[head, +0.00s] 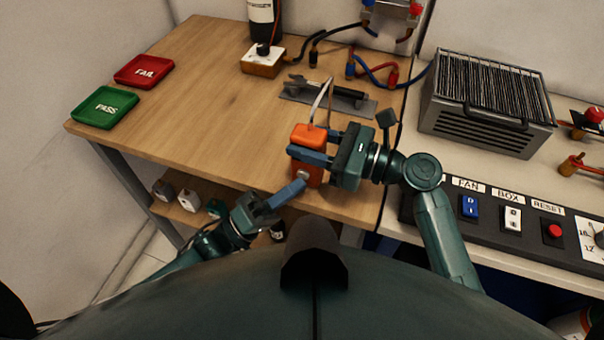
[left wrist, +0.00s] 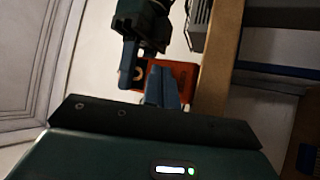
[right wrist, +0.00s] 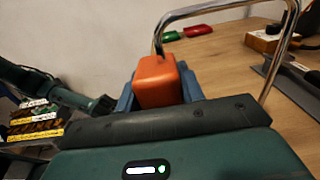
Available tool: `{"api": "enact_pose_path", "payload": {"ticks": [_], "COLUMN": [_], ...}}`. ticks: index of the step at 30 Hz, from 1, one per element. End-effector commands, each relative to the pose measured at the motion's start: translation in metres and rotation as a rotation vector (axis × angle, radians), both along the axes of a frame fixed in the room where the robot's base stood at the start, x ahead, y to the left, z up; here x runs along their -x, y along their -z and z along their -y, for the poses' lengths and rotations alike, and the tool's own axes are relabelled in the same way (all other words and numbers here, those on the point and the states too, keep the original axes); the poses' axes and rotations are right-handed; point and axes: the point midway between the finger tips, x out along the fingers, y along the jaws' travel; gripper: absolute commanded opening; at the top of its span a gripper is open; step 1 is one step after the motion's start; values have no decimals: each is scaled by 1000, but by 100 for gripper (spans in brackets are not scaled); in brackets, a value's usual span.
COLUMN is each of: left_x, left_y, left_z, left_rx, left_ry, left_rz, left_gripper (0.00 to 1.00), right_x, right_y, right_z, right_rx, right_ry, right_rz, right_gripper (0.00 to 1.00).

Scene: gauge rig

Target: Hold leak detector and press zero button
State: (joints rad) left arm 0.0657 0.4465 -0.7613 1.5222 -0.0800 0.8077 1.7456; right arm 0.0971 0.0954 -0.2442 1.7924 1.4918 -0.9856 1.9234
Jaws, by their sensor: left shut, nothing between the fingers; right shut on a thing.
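In the right wrist view the orange detector (right wrist: 158,82) sits between the blue fingers. My left gripper (head: 301,186) is shut and empty, its fingertips close to a small pale round button (head: 303,174) on the detector's lower face. In the left wrist view the blue fingertips (left wrist: 160,75) overlap the orange detector (left wrist: 185,82); I cannot tell whether they touch the button.
A wooden table (head: 200,95) carries a red FAIL tray (head: 144,71), a green PASS tray (head: 106,107) and a grey cradle (head: 330,95). A switch panel (head: 490,215) and a grey finned box (head: 484,100) stand at the right. The table's left middle is clear.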

Motion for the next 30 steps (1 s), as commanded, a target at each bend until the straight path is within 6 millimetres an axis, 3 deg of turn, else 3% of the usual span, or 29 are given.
{"api": "enact_pose_path", "payload": {"ticks": [1,14,30], "left_x": [-7,-1,46], "left_y": [-5,-6,-4], "left_z": [0,-2,-18], "left_rx": [1,2,-2], "left_ry": [-15,-13,-6], "left_rz": [7,9,8], "left_gripper": [0,0,0], "right_x": [0,0,0], "right_y": [0,0,0], "right_z": [0,0,0], "right_rx": [-2,-1,0], "right_ry": [-1,0,0], "right_rz": [2,1,0], "right_gripper": [4,4,4]}}
